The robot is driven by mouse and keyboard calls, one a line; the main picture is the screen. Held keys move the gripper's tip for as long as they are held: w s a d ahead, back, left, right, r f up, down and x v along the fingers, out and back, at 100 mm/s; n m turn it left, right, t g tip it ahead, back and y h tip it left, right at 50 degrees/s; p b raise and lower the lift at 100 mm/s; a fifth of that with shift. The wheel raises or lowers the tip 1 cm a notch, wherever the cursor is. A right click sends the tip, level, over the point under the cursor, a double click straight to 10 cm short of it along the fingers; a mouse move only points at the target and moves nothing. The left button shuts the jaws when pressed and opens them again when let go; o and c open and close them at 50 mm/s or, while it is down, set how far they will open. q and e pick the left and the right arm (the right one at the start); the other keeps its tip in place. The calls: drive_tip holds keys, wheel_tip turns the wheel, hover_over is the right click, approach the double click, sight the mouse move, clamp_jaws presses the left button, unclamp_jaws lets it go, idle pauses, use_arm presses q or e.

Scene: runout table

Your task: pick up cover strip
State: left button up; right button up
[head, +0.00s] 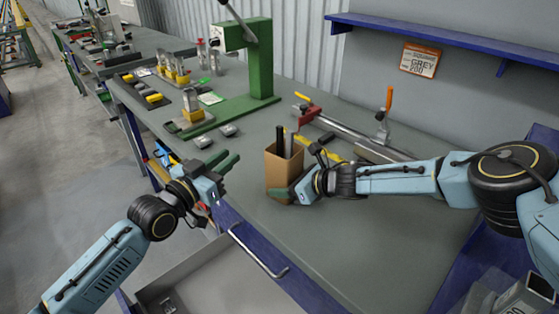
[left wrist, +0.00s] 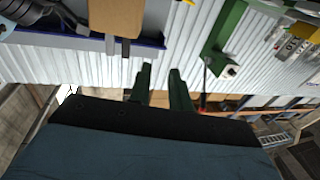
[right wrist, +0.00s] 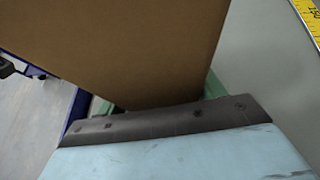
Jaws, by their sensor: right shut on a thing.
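A tan cardboard box (head: 284,173) stands upright on the grey table. A dark strip (head: 280,141) and a grey strip (head: 289,145) stick up from its open top; I cannot tell which is the cover strip. My right gripper (head: 283,192) is shut on the lower part of the box, which fills much of the right wrist view (right wrist: 130,45). My left gripper (head: 226,160) is open and empty, left of the box and apart from it. The left wrist view shows its two green fingers (left wrist: 161,85) with a gap between, and the box (left wrist: 117,17) upside down.
A green press (head: 259,70) stands behind the box. A rail with a red clamp (head: 312,114) and a yellow tape (head: 333,156) lie behind and right. Small grey blocks (head: 228,130) lie left. An open drawer (head: 220,285) juts out in front. The table's front right is clear.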

use_arm(q)
drive_tip(key=m+g+h, duration=0.1)
drive_tip(key=m+g, duration=0.1)
approach(278, 132)
drive_tip(key=x, duration=0.4)
drive_tip(key=shift+f, duration=0.25)
drive_tip(key=shift+r+x, duration=0.15)
drive_tip(key=shift+x, duration=1.45)
drive_tip(key=shift+r+x, duration=0.1)
drive_tip(key=shift+x, duration=1.55)
clamp_jaws()
